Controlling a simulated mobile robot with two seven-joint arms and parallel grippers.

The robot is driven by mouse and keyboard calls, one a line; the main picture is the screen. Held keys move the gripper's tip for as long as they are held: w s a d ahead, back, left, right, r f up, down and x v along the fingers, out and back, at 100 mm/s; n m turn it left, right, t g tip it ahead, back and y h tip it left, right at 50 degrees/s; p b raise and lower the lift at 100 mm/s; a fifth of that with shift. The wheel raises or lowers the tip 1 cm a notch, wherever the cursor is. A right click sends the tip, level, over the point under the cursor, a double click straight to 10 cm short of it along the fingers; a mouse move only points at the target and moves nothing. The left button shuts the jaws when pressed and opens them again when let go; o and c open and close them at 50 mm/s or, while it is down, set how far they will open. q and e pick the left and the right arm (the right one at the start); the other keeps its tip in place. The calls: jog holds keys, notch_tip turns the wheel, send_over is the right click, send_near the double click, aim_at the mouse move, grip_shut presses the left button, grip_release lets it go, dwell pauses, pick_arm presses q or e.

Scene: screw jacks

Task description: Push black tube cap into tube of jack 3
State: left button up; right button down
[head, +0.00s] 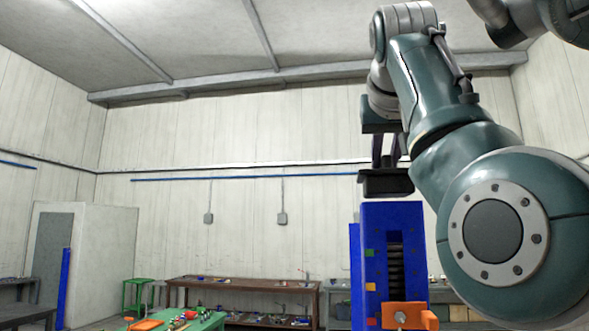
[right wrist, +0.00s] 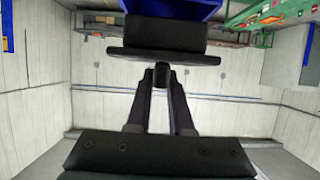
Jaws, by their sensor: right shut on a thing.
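The blue square tube of a jack (head: 405,228) stands upright at the right of the head view, with a dark threaded screw showing in its slot. Its blue edge also shows at the top of the right wrist view (right wrist: 175,5). My right gripper (head: 386,157) points down above the tube and is shut on the black tube cap (head: 386,184). In the right wrist view the cap (right wrist: 165,56) has a wide flat plate and a thick block facing the tube. The cap sits just above the tube mouth; I cannot tell whether they touch. My left gripper is out of view.
An orange part (head: 403,315) is on the jack's front, low down. Another blue upright (head: 355,262) stands close behind at left. A green table (head: 205,322) with small parts and a brown shelf (head: 250,284) are farther back.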

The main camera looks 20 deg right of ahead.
aim_at(387, 182)
jog(key=shift+f, duration=0.2)
jog(key=shift+f+b, duration=0.3)
jog(key=shift+b, duration=0.15)
jog(key=shift+f, duration=0.35)
jog(key=shift+f+b, duration=1.1)
jog(key=shift+b, duration=0.05)
jog(key=c, duration=0.7)
grip_release()
